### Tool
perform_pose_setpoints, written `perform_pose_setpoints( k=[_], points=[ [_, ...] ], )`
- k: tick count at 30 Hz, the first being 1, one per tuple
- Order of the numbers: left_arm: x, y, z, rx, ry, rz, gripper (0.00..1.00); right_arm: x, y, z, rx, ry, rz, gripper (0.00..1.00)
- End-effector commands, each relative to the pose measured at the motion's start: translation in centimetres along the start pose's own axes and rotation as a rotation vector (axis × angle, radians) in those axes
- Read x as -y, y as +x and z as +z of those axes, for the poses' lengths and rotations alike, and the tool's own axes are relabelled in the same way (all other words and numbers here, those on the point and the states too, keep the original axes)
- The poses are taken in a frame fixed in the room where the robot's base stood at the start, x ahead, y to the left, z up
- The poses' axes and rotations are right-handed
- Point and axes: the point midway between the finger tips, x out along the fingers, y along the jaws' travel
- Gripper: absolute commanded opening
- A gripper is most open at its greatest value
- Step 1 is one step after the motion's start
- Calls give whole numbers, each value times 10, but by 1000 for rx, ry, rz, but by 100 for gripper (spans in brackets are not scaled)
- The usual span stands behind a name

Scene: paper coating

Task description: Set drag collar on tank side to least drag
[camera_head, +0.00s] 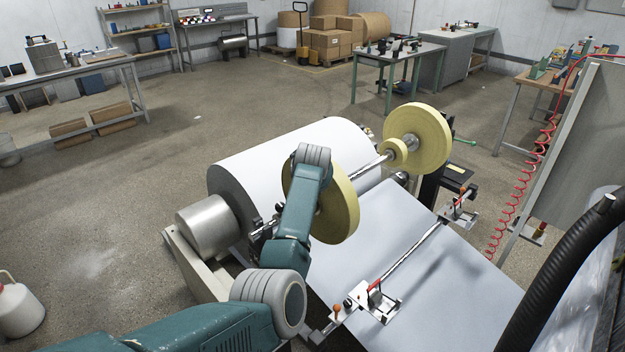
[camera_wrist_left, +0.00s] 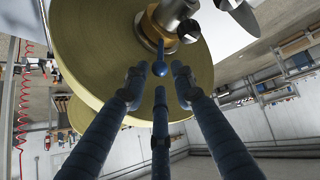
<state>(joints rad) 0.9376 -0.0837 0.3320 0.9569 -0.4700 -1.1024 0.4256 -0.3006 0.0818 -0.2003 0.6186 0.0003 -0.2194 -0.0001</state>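A large yellow disc stands on a shaft at the near end of the machine in the head view (camera_head: 341,202); it fills the upper part of the left wrist view (camera_wrist_left: 85,60). In the head view my arm hides this gripper and the collar. My right gripper is in neither view.
A second yellow disc (camera_head: 418,138) stands at the shaft's far end. A big white paper roll (camera_head: 285,160) lies behind, and a white sheet (camera_head: 400,235) runs off to the right. A rod with red-handled clamps (camera_head: 375,288) crosses the sheet. A red coiled hose (camera_head: 520,190) hangs right.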

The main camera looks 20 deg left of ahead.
Motion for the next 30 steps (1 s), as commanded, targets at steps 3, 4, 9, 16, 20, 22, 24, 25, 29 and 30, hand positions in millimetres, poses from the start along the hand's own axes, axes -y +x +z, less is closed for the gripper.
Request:
perform_pose_setpoints(
  k=[3,4,9,16,20,22,24,25,29,30],
  points=[
    [0,-19,0,-2,-2,2,26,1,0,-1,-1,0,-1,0],
    [0,-24,0,-3,-2,2,26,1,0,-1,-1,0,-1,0],
    [0,-56,0,-3,-3,3,26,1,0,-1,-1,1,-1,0],
    [1,-90,0,-2,-2,2,26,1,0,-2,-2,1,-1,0],
    [2,-99,0,-1,-3,0,26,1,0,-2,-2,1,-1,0],
    [2,-101,0,-1,-2,0,26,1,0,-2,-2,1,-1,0],
    [2,-101,0,0,-2,0,26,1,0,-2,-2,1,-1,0],
    [2,-101,0,0,-2,0,26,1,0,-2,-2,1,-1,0],
    [2,-101,0,0,-2,0,26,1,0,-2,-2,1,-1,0],
    [2,-101,0,0,-2,0,26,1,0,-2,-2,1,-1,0]
  ],
)
